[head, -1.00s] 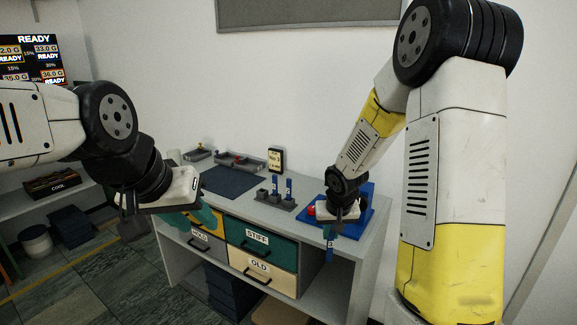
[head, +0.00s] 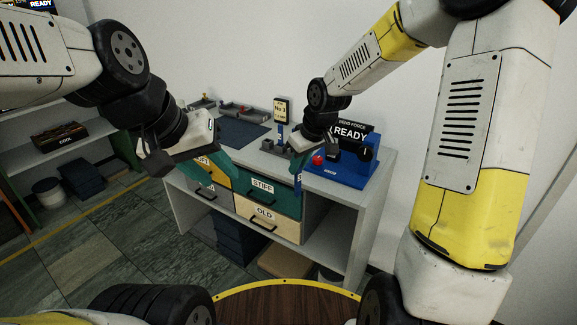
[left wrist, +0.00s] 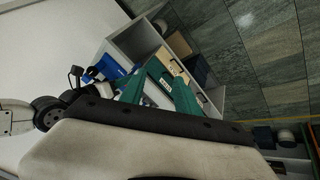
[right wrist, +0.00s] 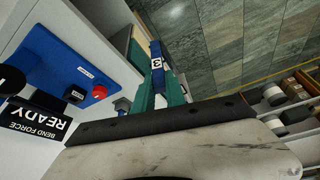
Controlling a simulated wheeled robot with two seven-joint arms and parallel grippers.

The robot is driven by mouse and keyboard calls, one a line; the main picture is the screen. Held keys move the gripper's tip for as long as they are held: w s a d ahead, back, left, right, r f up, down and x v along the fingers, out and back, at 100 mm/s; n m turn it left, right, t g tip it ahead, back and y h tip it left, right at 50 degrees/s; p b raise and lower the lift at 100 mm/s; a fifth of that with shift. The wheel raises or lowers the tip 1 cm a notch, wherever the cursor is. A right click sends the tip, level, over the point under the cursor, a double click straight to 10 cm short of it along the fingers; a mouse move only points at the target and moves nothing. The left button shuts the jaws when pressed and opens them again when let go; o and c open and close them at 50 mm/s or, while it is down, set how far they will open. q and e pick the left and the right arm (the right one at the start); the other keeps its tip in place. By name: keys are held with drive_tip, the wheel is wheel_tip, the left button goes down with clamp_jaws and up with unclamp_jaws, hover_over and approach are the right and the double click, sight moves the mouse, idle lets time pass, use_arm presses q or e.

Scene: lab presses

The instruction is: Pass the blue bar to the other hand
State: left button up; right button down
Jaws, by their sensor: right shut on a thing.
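The blue bar (head: 298,183) hangs from my right gripper (head: 295,160), in front of the cabinet's right side. In the right wrist view the bar (right wrist: 156,52), labelled 3, is pinched between the green fingers (right wrist: 158,92) and sticks out past their tips. My left gripper (head: 222,172) is to the left of the bar and apart from it, in front of the drawers. Its green fingers (left wrist: 160,85) are spread with nothing visible between them in the left wrist view.
The cabinet has drawers marked STIFF (head: 262,185) and OLD (head: 264,214). On its top are a dark mat (head: 240,133), another blue bar (head: 280,133) and the blue bend force press (head: 345,170) with a red button. A round wooden table (head: 285,305) is close to me.

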use_arm(q)
drive_tip(key=w+d+f+n+g+h, duration=0.1)
drive_tip(key=w+d+f+n+h, duration=0.1)
drive_tip(key=w+d+n+h, duration=0.3)
drive_tip(key=w+d+f+n+g+h, duration=0.1)
drive_tip(key=d+f+n+h, duration=0.15)
drive_tip(key=d+n, duration=0.35)
drive_tip(key=w+f+n+t+h, duration=0.2)
drive_tip(key=w+n+t, duration=0.1)
drive_tip(key=w+n, duration=0.5)
drive_tip(key=n+t+y, duration=0.2)
drive_tip(key=n, duration=0.4)
approach(298, 179)
drive_tip(key=x, duration=1.4)
drive_tip(key=shift+w+f, duration=0.2)
drive_tip(key=shift+f, duration=0.15)
